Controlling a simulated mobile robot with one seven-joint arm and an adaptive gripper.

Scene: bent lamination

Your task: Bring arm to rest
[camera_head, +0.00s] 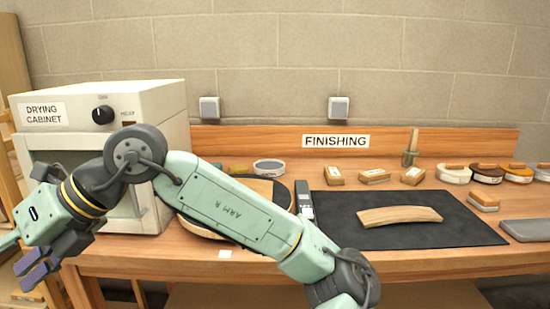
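My gripper (34,269) hangs at the lower left, in front of the drying cabinet and left of the bench. Its two dark fingers with bluish pads lie close together in this view. I cannot tell whether they are open or shut, and I see nothing held between them. My green arm crosses the front of the bench from the lower middle up to the left, hiding part of the cabinet and of a round board. A bent wooden piece (400,216) lies on the black mat (345,202), apart from my gripper.
The drying cabinet (160,105) stands behind my arm. Sanding blocks (374,177), several round tins (453,174), a brush (411,150) and a grey flat item (527,230) are on the wooden bench (400,262). A round board (265,188) lies behind my arm.

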